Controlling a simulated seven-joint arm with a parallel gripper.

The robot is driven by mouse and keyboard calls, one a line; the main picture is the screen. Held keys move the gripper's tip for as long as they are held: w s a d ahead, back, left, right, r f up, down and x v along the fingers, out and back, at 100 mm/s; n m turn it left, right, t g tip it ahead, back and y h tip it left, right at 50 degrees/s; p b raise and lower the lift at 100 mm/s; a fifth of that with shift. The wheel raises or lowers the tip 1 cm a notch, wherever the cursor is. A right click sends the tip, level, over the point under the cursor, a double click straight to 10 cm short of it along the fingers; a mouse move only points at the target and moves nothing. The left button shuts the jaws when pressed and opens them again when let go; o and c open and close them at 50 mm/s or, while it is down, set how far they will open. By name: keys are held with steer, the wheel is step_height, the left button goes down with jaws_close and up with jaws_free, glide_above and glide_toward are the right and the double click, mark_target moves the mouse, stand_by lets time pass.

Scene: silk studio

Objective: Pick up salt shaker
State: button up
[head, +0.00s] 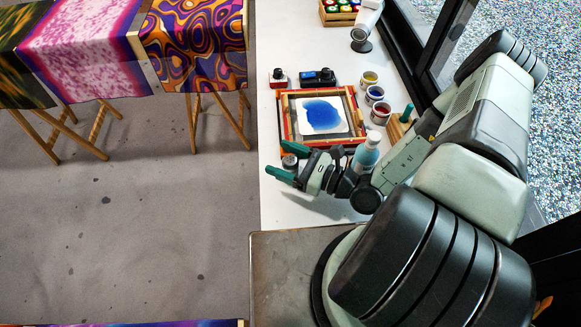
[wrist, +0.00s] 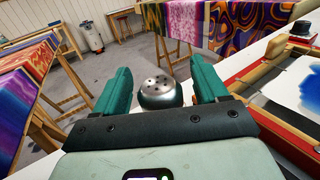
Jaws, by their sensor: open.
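The salt shaker (wrist: 160,90) has a rounded metallic top with several dark holes. In the wrist view it sits between the two green fingers of my gripper (wrist: 160,70), nearer their bases than their tips, with a gap on each side. Its lower body is hidden behind the gripper's dark front edge. In the head view the salt shaker (head: 290,161) shows small and dark near the white table's left edge. My gripper (head: 278,159) is open there, one finger on either side of it.
A red-and-wood frame (head: 283,118) with a blue painting lies on the white table (head: 285,212) just beyond the gripper. A bottle of bluish liquid (head: 367,155) stands close by the wrist. Paint jars (head: 381,110) stand to the right. Left of the table is open floor, with fabric-draped trestles (head: 85,45) farther back.

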steer(key=c, duration=1.2)
steer(key=shift+o, duration=0.2)
steer(key=shift+r, duration=0.1)
